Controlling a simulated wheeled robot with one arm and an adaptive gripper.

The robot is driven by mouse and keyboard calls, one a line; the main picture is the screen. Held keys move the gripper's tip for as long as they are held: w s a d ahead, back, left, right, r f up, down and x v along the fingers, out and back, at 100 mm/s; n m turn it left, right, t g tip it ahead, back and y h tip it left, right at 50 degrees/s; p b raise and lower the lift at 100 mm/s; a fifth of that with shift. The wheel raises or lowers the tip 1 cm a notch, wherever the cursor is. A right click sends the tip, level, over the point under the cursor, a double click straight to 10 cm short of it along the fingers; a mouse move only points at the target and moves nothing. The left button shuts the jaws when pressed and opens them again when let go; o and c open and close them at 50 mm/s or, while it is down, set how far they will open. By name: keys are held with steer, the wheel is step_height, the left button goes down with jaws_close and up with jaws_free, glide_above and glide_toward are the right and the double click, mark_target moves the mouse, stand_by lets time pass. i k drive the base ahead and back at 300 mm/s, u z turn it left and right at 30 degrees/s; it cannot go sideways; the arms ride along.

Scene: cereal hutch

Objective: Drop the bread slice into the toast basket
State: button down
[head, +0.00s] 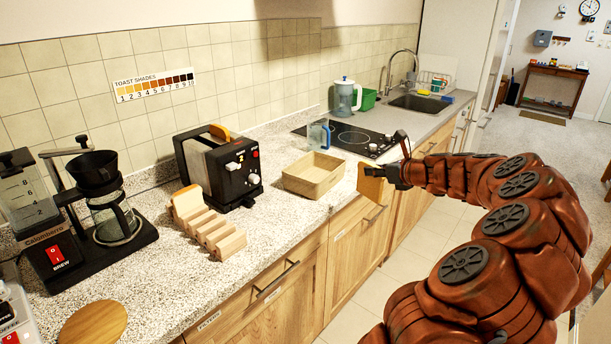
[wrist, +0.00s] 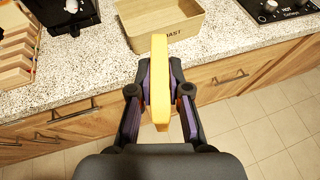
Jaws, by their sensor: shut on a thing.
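The bread slice (head: 370,184) is tan with a yellowish edge. My gripper (head: 390,175) is shut on it and holds it upright, just off the counter's front edge, to the right of the toast basket (head: 312,189). In the wrist view the slice (wrist: 159,80) stands edge-on between the two fingers of my gripper (wrist: 160,95). The toast basket is a light wooden open box on the counter; in the wrist view it (wrist: 190,25) lies just beyond the slice, with lettering on its near wall. The slice hides part of that wall.
A black toaster (head: 220,165) with bread in its top and a wooden rack (head: 208,222) stand left of the basket. A clear mug (head: 318,134) and a black cooktop (head: 350,138) are behind it. Drawer handles (head: 277,279) stick out below the counter.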

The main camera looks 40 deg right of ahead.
mark_target(315, 174)
steer(key=z, duration=0.05)
steer(key=i, duration=0.9)
